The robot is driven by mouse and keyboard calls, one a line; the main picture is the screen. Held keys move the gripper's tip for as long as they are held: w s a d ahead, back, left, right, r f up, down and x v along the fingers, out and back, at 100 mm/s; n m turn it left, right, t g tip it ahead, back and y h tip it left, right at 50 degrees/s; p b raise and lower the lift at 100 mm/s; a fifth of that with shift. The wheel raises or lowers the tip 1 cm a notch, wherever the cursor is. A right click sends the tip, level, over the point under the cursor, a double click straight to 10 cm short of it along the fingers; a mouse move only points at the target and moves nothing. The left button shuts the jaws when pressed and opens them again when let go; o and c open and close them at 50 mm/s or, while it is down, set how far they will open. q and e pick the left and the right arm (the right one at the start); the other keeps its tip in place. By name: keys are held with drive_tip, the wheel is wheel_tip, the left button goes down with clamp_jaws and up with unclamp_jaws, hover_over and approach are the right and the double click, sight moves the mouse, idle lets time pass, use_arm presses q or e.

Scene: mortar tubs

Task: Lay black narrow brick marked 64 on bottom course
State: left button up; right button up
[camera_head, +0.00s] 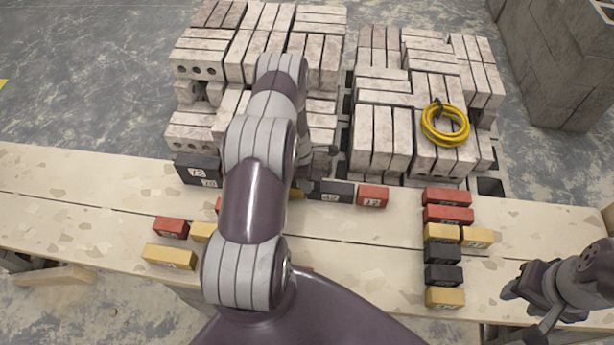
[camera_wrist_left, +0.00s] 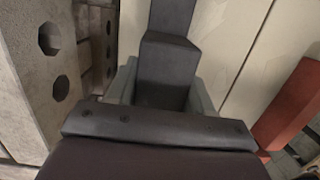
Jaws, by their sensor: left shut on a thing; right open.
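My left arm crosses the middle of the head view and hides part of the plank bench. My left gripper (camera_wrist_left: 160,95) is shut on a black brick (camera_wrist_left: 165,65), which sits between its two grey fingers in the left wrist view. The number on the held brick is not readable. A second dark brick (camera_wrist_left: 173,14) shows just beyond it. In the head view a row along the bench's back edge has a black brick (camera_head: 332,191) and a red brick (camera_head: 373,196) at its right end. My right gripper (camera_head: 518,291) is open and empty at the lower right.
Pale brick stacks (camera_head: 380,135) stand close behind the bench (camera_head: 400,240), with a yellow hose coil (camera_head: 445,124) on top. A column of red, yellow and black bricks (camera_head: 443,253) lies at right. Red (camera_head: 171,228) and yellow (camera_head: 169,256) bricks lie front left. Black bricks (camera_head: 196,168) lie back left.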

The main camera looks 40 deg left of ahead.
use_arm(q)
drive_tip(key=o, duration=1)
drive_tip(key=shift+f, duration=0.1)
drive_tip(key=shift+c, duration=0.2)
drive_tip(key=o, duration=0.4)
drive_tip(key=shift+d, duration=0.1)
